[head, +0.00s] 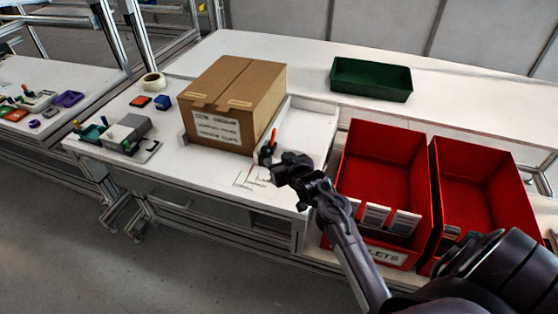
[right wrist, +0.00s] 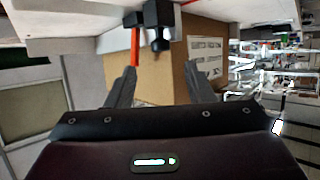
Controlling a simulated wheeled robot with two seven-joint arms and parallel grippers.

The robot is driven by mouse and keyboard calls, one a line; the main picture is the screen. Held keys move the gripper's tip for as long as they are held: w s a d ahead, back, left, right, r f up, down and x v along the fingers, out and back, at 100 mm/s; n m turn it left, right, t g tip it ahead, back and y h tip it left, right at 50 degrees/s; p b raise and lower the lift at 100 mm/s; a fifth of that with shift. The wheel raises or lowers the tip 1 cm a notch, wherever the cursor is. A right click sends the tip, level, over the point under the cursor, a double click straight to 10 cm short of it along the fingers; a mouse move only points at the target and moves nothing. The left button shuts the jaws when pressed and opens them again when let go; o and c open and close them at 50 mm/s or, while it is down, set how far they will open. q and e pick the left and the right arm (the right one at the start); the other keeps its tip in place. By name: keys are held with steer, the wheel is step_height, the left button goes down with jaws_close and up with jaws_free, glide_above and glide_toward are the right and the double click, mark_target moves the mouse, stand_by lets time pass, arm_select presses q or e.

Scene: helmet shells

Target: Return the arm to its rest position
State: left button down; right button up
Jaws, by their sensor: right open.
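My right arm reaches in from the lower right of the head view. Its gripper (head: 272,164) is over the white bench, in front of the cardboard box (head: 232,98). In the right wrist view the two fingers of this gripper (right wrist: 160,88) stand wide apart with nothing between them. The brown side of the box (right wrist: 155,80) shows beyond the fingers, apart from them as far as I can tell. A small dark item with a red stick (right wrist: 135,45) shows past the fingertips. My left gripper is not in view.
Two red bins (head: 383,158) (head: 478,180) stand right of the gripper, beside my forearm. A green tray (head: 371,78) sits on the back bench. A tape roll (head: 152,81) and a grey block (head: 127,132) lie left of the box. The bench around the green tray is clear.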

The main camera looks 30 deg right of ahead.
stand_by(0.3)
steer(key=s+a+n+g, duration=0.1)
steer(key=s+a+g, duration=0.25)
steer(key=s, duration=0.55)
steer(key=s+a+f+n+g+y, duration=0.1)
steer(key=s+a+g, duration=0.3)
steer(key=s, duration=0.5)
steer(key=s+a+n+g, duration=0.1)
steer(key=s+a+g, duration=0.2)
steer(key=s+a, duration=0.45)
steer(key=s+d+f, duration=0.1)
steer(key=s+f, duration=0.1)
steer(key=f, duration=1.4)
steer(key=s+d+f, duration=0.1)
steer(key=s+f, duration=0.1)
steer(key=f, duration=1.3)
steer(key=s+d+f+g, duration=0.2)
steer(key=s+d+f, duration=0.1)
steer(key=s+f, duration=1.3)
steer(key=s, duration=0.3)
steer(key=shift+d+f, duration=0.2)
steer(key=shift+f, duration=0.1)
